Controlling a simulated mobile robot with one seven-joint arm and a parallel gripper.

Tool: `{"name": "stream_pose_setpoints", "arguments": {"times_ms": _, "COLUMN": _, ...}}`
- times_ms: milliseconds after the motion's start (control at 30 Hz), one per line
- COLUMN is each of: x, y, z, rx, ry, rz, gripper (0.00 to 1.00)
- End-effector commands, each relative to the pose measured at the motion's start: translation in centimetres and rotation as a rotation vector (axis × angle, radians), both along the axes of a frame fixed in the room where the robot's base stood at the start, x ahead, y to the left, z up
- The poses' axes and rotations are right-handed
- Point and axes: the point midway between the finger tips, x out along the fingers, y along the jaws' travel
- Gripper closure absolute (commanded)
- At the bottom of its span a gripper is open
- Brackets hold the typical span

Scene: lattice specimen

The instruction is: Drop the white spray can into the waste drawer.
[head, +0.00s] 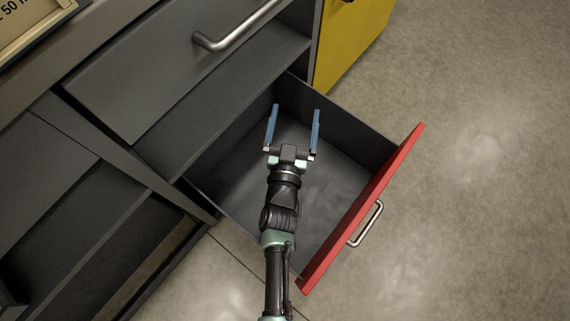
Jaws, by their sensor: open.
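The waste drawer (386,143) is pulled out of a dark grey cabinet. Its front (345,225) is red with a metal bar handle (367,223). The part of its floor that shows is bare. My gripper (296,108) is over the drawer, with its two blue fingers spread wide and nothing between them. My arm hides part of the drawer's floor and near side. No white spray can shows in the head view.
A grey panel with a bar handle (236,32) is above the drawer on the cabinet. A yellow panel (348,40) stands behind. Dark open shelves (60,215) are at left. A beige labelled box (30,25) sits at top left. The floor at right is clear.

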Motion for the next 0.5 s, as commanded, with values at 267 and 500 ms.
{"name": "stream_pose_setpoints", "arguments": {"times_ms": 267, "x": -5.2, "y": 0.6, "z": 0.3, "rx": 0.000, "ry": 0.004, "rz": 0.001, "gripper": 0.00}}
{"name": "stream_pose_setpoints", "arguments": {"times_ms": 500, "x": -10.1, "y": 1.1, "z": 0.2, "rx": -0.001, "ry": 0.002, "rz": 0.000, "gripper": 0.00}}
